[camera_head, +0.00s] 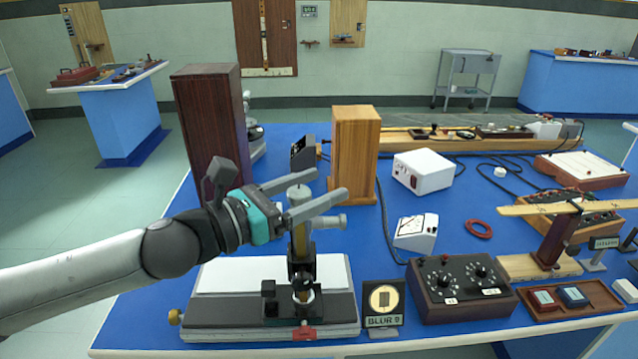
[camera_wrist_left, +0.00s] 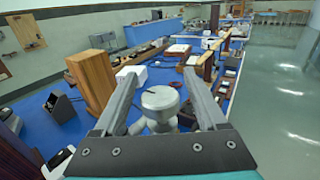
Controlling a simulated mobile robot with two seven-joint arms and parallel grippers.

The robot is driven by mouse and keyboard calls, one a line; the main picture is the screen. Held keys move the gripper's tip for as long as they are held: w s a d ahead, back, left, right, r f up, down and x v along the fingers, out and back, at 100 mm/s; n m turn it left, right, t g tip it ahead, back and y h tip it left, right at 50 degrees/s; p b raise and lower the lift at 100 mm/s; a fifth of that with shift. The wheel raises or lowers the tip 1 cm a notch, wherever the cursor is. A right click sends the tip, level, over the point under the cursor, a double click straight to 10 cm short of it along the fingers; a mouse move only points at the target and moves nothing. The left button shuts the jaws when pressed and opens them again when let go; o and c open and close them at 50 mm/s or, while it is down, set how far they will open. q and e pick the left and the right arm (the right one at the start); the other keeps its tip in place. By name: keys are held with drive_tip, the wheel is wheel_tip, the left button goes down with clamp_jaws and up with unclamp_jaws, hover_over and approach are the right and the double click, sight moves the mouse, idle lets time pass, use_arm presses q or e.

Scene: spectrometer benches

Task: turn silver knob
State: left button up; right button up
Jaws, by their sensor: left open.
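A silver round cap or knob (camera_head: 300,193) tops the upright column of a microscope-like instrument (camera_head: 302,250). A smaller silver knob (camera_head: 342,222) sticks out from the column's right side. My left gripper (camera_head: 330,183) is open, with its two fingers on either side of the column's top. In the left wrist view the silver top (camera_wrist_left: 160,98), with a short dark mark, sits between the open fingers of my left gripper (camera_wrist_left: 161,72). A gap shows on both sides in that view. Parts of the column are hidden behind the near finger. My right gripper is out of view.
A dark wooden box (camera_head: 208,125) and a lighter wooden box (camera_head: 354,150) stand behind the gripper. A white meter (camera_head: 415,232), a dark control box (camera_head: 462,288) and a label sign (camera_head: 382,305) are to the right. The blue bench (camera_head: 375,270) has little clear room.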

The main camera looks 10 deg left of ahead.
use_arm(q)
drive_tip(key=shift+c, duration=0.7)
clamp_jaws()
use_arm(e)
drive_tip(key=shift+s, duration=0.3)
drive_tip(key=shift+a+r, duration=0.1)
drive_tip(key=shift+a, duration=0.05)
